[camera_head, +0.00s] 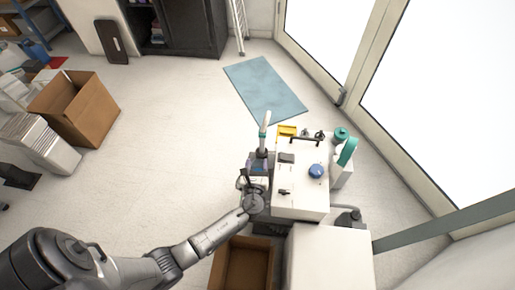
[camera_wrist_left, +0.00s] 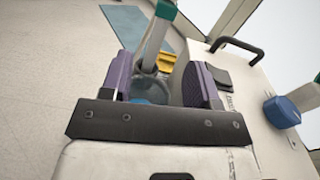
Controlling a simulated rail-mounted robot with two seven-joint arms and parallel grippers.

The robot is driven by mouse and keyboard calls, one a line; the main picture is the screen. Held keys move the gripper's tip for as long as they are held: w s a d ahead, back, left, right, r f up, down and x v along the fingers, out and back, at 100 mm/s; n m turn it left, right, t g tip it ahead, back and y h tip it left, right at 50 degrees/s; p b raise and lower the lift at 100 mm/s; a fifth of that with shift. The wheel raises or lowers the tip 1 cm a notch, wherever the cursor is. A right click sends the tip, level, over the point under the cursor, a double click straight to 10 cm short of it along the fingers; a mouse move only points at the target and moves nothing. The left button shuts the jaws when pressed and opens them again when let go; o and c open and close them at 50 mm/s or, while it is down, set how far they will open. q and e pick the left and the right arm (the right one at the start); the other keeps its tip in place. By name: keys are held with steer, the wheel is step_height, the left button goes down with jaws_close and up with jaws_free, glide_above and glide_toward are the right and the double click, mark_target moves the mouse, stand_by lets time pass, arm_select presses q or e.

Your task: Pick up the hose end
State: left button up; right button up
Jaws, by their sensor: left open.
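A pale hose end with a teal band (camera_head: 264,130) stands up at the left side of the white compressor cabinet. In the left wrist view the pale hose end (camera_wrist_left: 155,42) rises past the gap between my purple finger pads, with teal at its top. My left gripper (camera_head: 258,166) is open beside the cabinet's left edge. In the left wrist view its fingers (camera_wrist_left: 158,84) stand on both sides of the hose's lower part, apart from each other. I cannot tell how deep the hose sits between them. My right gripper is not in view.
The white cabinet (camera_head: 300,200) carries a black handle (camera_head: 305,140) and a blue knob (camera_head: 316,171). An open cardboard box (camera_head: 243,265) stands in front. A blue mat (camera_head: 265,88) lies on clear floor.

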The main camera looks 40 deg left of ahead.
mark_target(262, 140)
arm_select(q)
steer(key=shift+m+t, duration=0.3)
steer(key=shift+m, duration=0.5)
steer(key=w+a+f+b, duration=0.1)
steer(key=w, duration=0.1)
steer(key=w+a+b, duration=0.1)
steer(key=w+a, duration=0.1)
steer(key=w, duration=0.1)
steer(key=w+a+f+b, duration=0.1)
steer(key=w+b, duration=0.1)
steer(key=shift+w+a+f, duration=0.3)
steer(key=shift+w+a, duration=0.3)
steer(key=shift+w, duration=0.1)
steer(key=shift+w+a+b, duration=0.3)
steer(key=shift+w+b, duration=0.1)
steer(key=shift+b, duration=0.25)
steer(key=b+x, duration=0.1)
steer(key=x, duration=0.2)
steer(key=shift+w+a+b, duration=0.1)
steer(key=shift+w+b, duration=0.05)
steer(key=shift+b, duration=0.2)
steer(key=shift+w+a+r, duration=0.1)
steer(key=shift+w+a, duration=0.15)
steer(key=shift+w, duration=0.15)
steer(key=shift+s, duration=0.1)
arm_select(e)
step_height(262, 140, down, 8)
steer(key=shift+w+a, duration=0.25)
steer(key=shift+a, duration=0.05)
